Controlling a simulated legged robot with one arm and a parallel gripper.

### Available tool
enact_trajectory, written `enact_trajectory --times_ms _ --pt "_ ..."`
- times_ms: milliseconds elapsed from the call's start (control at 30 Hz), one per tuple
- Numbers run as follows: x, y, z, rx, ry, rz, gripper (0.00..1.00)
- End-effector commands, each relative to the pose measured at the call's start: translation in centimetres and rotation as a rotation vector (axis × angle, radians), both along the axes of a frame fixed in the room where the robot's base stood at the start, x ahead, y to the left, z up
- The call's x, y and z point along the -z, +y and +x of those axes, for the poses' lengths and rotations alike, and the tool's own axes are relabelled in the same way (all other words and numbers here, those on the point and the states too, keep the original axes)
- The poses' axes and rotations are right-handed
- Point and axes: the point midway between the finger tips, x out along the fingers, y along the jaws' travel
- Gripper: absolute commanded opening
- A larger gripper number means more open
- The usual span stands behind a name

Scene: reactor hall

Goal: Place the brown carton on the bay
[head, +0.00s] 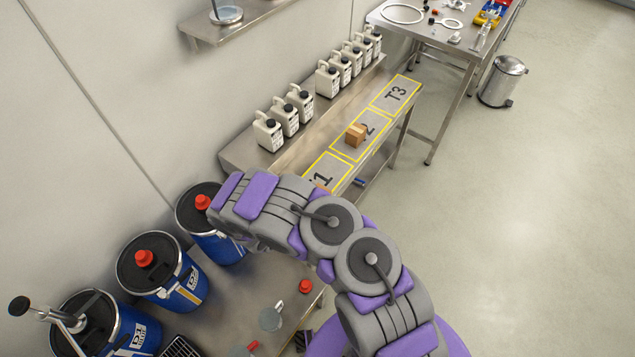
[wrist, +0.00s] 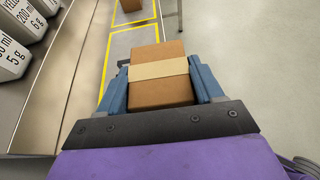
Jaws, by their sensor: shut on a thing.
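In the wrist view my gripper (wrist: 162,88) is shut on a brown carton (wrist: 160,95) with a pale tape band, a blue finger on each side. Yellow bay lines (wrist: 104,65) show beyond and left of it; I cannot tell whether the carton touches the surface. The head view shows yellow-outlined bays on a steel bench: a near one (head: 340,172) whose label ends in 1, a middle one (head: 376,124), and T3 (head: 396,93). Another brown carton (head: 355,135) sits in the middle bay, also at the wrist view's top (wrist: 131,5).
Several white jugs (head: 327,79) line the raised shelf behind the bays. Blue drums (head: 160,272) with red caps stand at left. A second table (head: 450,40) with tools and a bin (head: 503,80) stand at the back. The floor at right is clear.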

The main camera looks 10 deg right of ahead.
Motion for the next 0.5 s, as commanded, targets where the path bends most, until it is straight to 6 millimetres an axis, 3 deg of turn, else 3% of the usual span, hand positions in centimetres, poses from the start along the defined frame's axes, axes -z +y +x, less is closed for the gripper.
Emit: enact_trajectory --times_ms 167,500 --pt "0.5 -0.4 2.4 -0.007 -0.003 0.003 0.33" --pt "1.2 -3.0 10.2 -0.007 -0.005 0.002 0.33"
